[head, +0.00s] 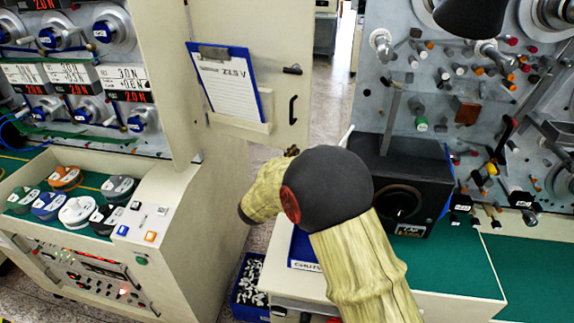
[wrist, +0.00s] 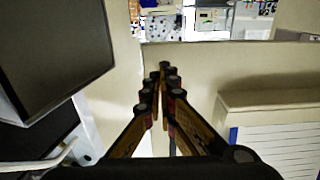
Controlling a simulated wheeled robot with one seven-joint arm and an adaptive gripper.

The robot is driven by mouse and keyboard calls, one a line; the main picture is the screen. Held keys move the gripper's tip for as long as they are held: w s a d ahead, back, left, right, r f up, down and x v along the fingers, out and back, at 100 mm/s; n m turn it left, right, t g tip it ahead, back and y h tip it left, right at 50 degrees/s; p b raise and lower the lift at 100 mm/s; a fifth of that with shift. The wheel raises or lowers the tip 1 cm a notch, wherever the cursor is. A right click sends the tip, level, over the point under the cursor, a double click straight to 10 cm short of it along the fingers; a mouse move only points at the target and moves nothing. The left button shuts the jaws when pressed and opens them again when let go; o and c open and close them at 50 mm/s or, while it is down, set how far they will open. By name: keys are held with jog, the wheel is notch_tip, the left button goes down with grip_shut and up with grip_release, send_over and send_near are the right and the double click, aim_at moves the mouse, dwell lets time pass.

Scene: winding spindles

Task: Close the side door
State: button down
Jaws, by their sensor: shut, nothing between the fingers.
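The side door (head: 272,75) is a beige panel standing open beside the left machine, with a gap of floor visible to its right. It has a black pull handle (head: 293,110), a dark latch lever (head: 292,70) and a clipboard (head: 225,82) in a holder. My gripper is mostly hidden behind my arm in the head view, near the door's lower edge. In the wrist view my gripper (wrist: 167,72) is shut and empty, its fingers in front of a beige surface (wrist: 205,75). I cannot tell whether the fingertips touch it.
A black box (head: 405,185) stands on the green-topped bench (head: 455,270) right of my arm. The right machine panel (head: 375,95) carries several spindles and guides. A blue bin (head: 248,285) sits on the floor below. A dark screen-like box (wrist: 55,50) fills the wrist view's left.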

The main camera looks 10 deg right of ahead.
jog(key=shift+x, duration=1.35)
jog(key=shift+w, duration=0.1)
